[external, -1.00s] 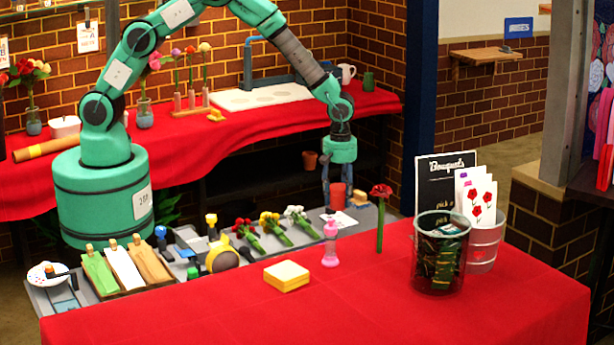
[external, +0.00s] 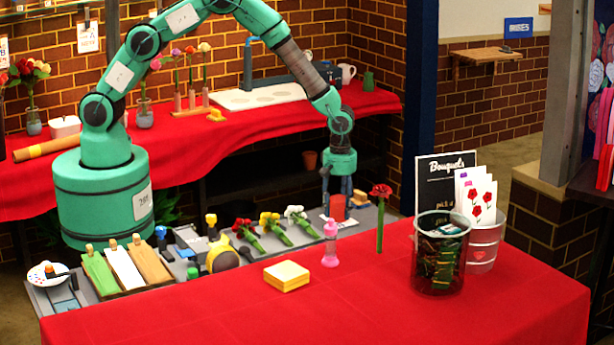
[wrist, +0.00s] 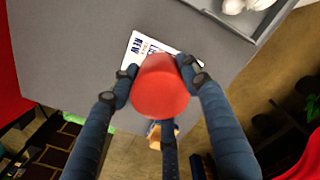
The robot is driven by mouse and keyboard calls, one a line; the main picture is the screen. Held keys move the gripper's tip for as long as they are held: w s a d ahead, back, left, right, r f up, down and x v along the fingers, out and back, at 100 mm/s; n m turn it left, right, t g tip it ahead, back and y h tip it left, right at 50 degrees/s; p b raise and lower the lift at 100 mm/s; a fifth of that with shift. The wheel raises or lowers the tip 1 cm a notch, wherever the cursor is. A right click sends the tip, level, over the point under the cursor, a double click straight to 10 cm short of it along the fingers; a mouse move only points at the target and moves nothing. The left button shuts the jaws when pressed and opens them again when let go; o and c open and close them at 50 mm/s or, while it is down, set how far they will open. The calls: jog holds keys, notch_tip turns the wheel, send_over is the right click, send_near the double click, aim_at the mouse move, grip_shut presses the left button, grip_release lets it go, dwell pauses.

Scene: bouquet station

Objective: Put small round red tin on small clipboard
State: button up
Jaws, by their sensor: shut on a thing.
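The small round red tin (external: 337,208) is between the fingers of my gripper (external: 338,204), near the far right end of the grey work surface. In the wrist view the red tin (wrist: 160,88) sits between my two dark fingertips (wrist: 158,72), which press on its sides. A white printed sheet (wrist: 141,47), apparently on the small clipboard, lies under and behind the tin; the tin and fingers hide much of it. In the external view the sheet (external: 347,223) shows just below the tin. I cannot tell whether the tin touches it.
A grey tray with white flowers (wrist: 238,6) lies close by. A pink hourglass-shaped bottle (external: 330,245) and a red rose (external: 380,215) stand in front, near the red table (external: 400,310). A small wooden object (external: 360,198) is just behind the tin.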

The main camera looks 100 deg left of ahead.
aim_at(339, 198)
jog(key=o, duration=1.2)
notch_tip(339, 198, up, 12)
jog(key=shift+r+p, duration=0.1)
jog(key=shift+p, duration=0.4)
